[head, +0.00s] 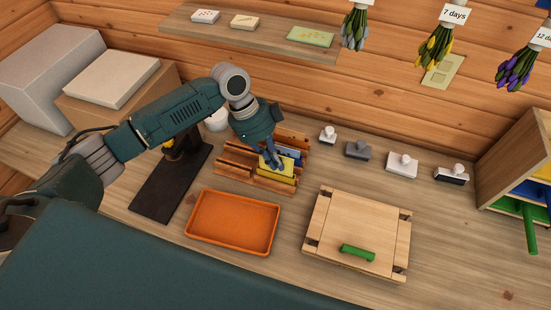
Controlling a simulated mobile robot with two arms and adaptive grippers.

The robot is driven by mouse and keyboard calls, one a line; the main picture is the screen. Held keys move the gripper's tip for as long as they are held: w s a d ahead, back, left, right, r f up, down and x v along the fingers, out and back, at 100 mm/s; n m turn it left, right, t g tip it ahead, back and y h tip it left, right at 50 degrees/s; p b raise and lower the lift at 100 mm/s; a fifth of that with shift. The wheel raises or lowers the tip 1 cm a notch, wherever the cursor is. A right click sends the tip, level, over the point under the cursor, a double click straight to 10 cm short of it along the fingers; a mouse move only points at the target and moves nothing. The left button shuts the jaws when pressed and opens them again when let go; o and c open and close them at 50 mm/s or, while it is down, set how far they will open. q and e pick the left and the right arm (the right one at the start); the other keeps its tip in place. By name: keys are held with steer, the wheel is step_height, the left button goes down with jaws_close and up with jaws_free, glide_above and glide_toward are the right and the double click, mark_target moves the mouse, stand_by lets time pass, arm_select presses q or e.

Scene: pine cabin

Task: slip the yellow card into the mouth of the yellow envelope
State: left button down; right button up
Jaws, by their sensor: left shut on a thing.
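My left gripper (274,163) reaches down from above to the wooden slotted rack (236,168) and is shut on the yellow card (286,164). The card is at the rack's right part, close against the yellow envelope (271,176), which stands in a front slot. The gripper fingers cover part of both, and the envelope's mouth is too small to make out, so I cannot tell whether the card's lower edge is inside it. A blue envelope (293,153) stands in the slot behind. My right gripper is out of view.
An orange tray (232,222) lies in front of the rack. A wooden press board (350,220) with a green handle (357,253) is to its right. Several stamps (358,150) stand along the back. A dark stand (170,185) is at left. A cubby (515,165) bounds the right.

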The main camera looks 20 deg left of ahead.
arm_select(q)
steer(key=shift+f+b, duration=0.55)
steer(key=shift+f, duration=0.65)
steer(key=c, duration=1.8)
jaws_free()
steer(key=shift+r, duration=0.15)
step_height(320, 180, up, 7)
steer(key=p, duration=0.6)
